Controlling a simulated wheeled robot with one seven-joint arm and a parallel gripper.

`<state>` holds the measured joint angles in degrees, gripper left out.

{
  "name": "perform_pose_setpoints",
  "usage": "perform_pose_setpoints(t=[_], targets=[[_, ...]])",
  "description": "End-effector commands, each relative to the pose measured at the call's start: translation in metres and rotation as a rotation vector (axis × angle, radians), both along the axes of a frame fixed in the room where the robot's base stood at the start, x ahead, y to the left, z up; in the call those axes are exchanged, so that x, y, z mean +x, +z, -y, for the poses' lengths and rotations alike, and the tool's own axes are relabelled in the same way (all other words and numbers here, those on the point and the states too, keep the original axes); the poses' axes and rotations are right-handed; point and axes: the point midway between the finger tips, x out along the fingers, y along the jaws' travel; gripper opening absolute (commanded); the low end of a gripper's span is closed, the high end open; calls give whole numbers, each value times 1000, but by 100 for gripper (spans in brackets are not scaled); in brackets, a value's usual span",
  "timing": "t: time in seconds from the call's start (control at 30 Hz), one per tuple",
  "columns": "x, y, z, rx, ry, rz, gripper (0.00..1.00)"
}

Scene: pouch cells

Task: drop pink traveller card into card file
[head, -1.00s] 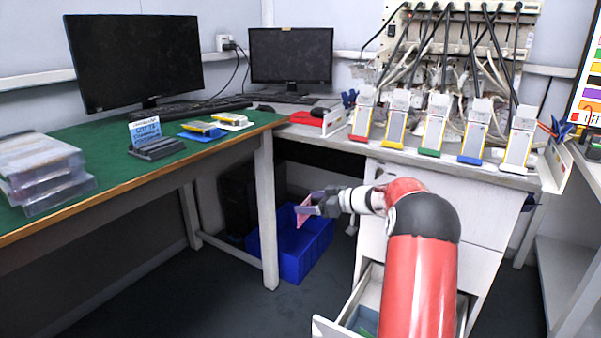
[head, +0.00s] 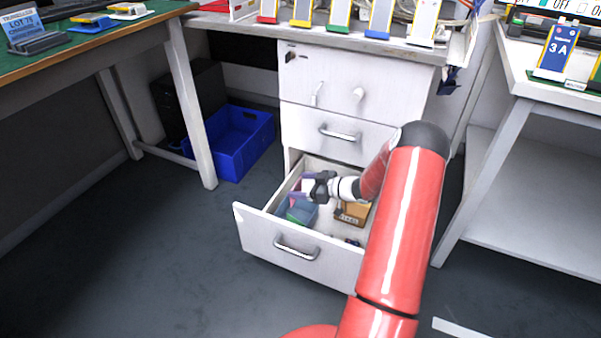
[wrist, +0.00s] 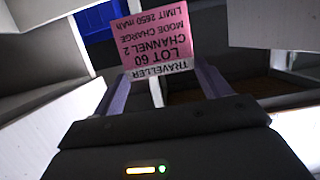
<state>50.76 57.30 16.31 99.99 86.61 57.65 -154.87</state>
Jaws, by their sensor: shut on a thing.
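My gripper (head: 309,188) is over the open bottom drawer (head: 262,238) of the white cabinet. It is shut on the pink traveller card (wrist: 150,42), which reads upside down in the wrist view: traveller, lot 60, channel 2, mode charge. Its two fingers (wrist: 160,88) hold the card's label end. In the head view a small pink part of the card (head: 295,201) shows beside the gripper. A blue-grey box with green in it (head: 303,213) sits in the drawer below; I cannot tell for sure whether it is the card file.
A brown box (head: 352,214) lies in the drawer to the right of the blue-grey one. A blue bin (head: 240,142) stands on the floor behind left. The green-topped table (head: 90,45) is at left, a white table (head: 520,85) at right. The floor in front is clear.

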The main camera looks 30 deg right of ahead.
Motion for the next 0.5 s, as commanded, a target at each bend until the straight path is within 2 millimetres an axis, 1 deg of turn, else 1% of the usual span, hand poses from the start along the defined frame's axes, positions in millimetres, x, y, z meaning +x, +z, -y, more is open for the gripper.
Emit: perform_pose_setpoints(t=[0.17,0.4,0.5], targets=[[0,-16,-1,2,-1,-2,55],[0,-44,-1,2,0,-1,55],[0,-52,-1,1,1,-1,55]])
